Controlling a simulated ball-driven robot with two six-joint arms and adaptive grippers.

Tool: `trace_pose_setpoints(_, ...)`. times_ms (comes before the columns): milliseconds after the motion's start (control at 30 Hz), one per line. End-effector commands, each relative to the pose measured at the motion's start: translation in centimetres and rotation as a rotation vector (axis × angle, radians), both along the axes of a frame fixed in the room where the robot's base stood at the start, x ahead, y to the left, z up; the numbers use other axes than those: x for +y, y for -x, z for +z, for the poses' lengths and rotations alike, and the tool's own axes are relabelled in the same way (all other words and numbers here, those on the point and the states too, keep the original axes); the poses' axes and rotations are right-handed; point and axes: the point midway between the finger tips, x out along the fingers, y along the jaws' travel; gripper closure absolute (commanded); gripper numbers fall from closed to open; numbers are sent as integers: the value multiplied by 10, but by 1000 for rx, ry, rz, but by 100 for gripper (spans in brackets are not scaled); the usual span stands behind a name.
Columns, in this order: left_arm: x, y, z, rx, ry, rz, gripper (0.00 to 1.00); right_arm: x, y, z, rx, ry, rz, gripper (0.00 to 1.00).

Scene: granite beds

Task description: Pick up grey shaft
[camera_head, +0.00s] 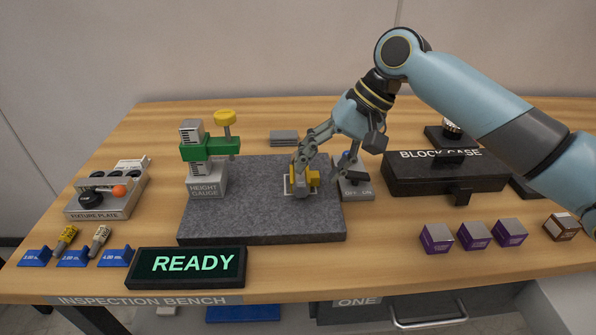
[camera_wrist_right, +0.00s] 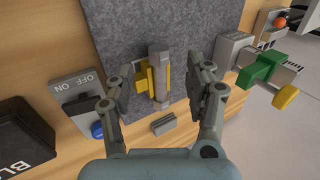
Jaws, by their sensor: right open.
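The grey shaft (camera_wrist_right: 159,78) lies along a yellow holder (camera_wrist_right: 146,78) on the dark granite plate (camera_head: 260,222). The yellow holder also shows in the head view (camera_head: 313,179), where the gripper covers much of it and of the shaft. My right gripper (camera_wrist_right: 160,88) is open, with one finger on each side of the shaft and visible gaps between. In the head view the right gripper (camera_head: 303,178) reaches down over the holder from the right. My left gripper is not in view.
The height gauge (camera_head: 206,178) stands on the plate's left. An ON/OFF switch box (camera_head: 356,190) and the black case (camera_head: 440,178) are to the right. A READY display (camera_head: 186,267) and several purple blocks (camera_head: 437,238) stand in front. The fixture plate (camera_head: 100,204) is far left.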

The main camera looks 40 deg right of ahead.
Motion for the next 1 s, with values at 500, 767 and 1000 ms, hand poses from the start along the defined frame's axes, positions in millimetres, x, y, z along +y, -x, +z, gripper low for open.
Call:
trace_pose_setpoints(500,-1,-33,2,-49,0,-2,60,22,-15,-49,0,1,1,46)
trace_pose_setpoints(767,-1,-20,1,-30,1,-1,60,22,-14,-49,0,1,2,58)
trace_pose_setpoints(1000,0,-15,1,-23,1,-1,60,22,-14,-49,0,2,2,89)
